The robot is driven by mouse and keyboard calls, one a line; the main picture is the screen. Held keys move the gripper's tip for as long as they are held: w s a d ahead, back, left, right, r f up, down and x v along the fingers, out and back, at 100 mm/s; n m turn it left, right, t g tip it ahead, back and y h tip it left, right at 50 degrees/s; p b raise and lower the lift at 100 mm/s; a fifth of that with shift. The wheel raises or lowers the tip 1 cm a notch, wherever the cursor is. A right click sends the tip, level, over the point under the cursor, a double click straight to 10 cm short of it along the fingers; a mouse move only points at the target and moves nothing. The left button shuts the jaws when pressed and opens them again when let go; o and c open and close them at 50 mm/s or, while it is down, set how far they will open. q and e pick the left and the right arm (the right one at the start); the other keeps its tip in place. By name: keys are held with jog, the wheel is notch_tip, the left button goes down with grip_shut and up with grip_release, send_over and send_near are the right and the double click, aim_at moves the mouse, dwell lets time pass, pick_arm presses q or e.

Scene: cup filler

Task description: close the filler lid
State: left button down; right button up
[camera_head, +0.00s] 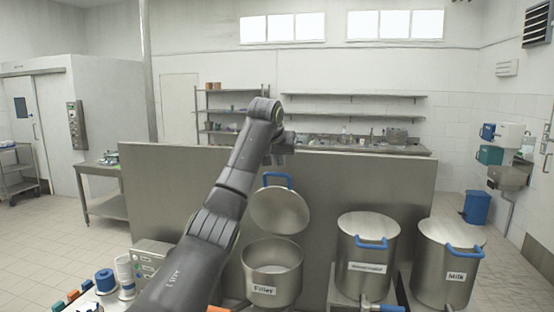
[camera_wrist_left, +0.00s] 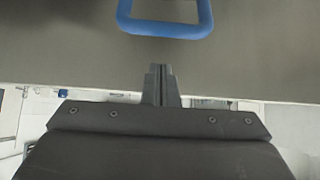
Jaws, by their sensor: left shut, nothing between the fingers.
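The filler pot (camera_head: 272,287) is a steel pot with a "Filler" label, standing at the bottom centre of the head view. Its round lid (camera_head: 280,212) is open and stands tilted up at the back of the rim, with a blue handle (camera_head: 276,176) at its top edge. My left gripper (camera_head: 283,157) hangs just above the handle, apart from it. In the wrist view my left gripper (camera_wrist_left: 160,68) is shut and empty, and the blue handle (camera_wrist_left: 166,28) shows beyond the fingertips. My right gripper is in neither view.
Two closed steel pots, one labelled Milk (camera_head: 445,273) and one beside it (camera_head: 366,260), stand to the right. A steel panel (camera_head: 340,180) rises behind the pots. A control box (camera_head: 150,260) and white cups (camera_head: 124,270) are at left.

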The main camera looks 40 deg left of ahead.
pick_arm(q)
jog(key=shift+s+d, duration=0.5)
jog(key=shift+s, duration=0.4)
jog(key=shift+s+d+f+p, duration=0.25)
jog(key=shift+s+p, duration=0.1)
jog(key=shift+s, duration=0.1)
jog(key=shift+f, duration=0.25)
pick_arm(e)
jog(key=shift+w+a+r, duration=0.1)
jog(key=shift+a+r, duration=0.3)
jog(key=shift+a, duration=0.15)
pick_arm(q)
jog(key=shift+s+d, duration=0.1)
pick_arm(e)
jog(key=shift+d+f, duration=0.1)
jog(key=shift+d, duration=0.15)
